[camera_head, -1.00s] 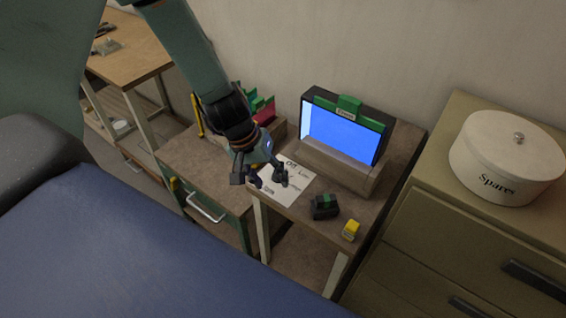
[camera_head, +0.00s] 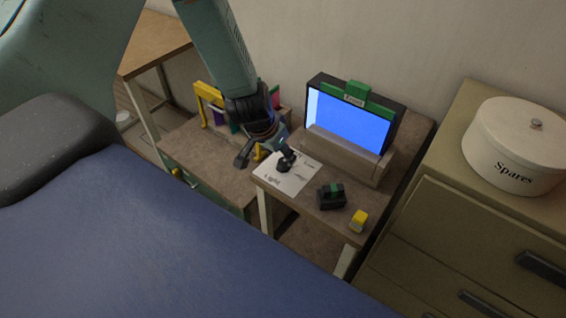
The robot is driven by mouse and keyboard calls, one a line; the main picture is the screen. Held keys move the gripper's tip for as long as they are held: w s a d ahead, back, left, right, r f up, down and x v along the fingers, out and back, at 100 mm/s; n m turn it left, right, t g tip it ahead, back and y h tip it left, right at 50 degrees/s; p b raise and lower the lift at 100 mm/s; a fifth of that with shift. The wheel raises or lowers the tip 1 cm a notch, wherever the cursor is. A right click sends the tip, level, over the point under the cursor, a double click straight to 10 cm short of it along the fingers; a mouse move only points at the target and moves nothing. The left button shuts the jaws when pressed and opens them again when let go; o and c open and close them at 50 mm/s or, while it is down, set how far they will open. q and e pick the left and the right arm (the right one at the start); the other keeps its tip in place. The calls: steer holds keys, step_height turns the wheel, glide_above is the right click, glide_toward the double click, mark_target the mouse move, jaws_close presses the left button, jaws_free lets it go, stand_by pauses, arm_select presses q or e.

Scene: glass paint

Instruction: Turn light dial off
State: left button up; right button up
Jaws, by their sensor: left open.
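A white sheet (camera_head: 300,180) lies on the small brown table, with lettering that reads "Light" at its near edge. A dark rounded shape (camera_head: 284,164) sits on the sheet by my right-hand fingertip; I cannot tell whether it is the light dial or part of the finger. My left gripper (camera_head: 264,160) is open, pointing down, with its dark fingers apart over the sheet's left edge. It hides part of the sheet's upper left. Whether the fingers touch anything is unclear. My right gripper is out of view.
A black-framed blue screen (camera_head: 346,128) stands behind the sheet. A dark block with green (camera_head: 332,196) and a yellow block (camera_head: 358,221) sit at the table's front right. A yellow frame (camera_head: 208,98) stands at the back left. A white "Spares" tin (camera_head: 512,160) tops the right drawers.

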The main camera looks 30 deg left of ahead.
mark_target(284, 161)
arm_select(q)
steer(key=b+x, duration=0.2)
steer(key=x, duration=0.1)
steer(key=shift+a+f, duration=0.2)
steer(key=shift+f, duration=0.1)
steer(key=shift+w+d+f, duration=0.15)
steer(key=c, duration=0.3)
jaws_close()
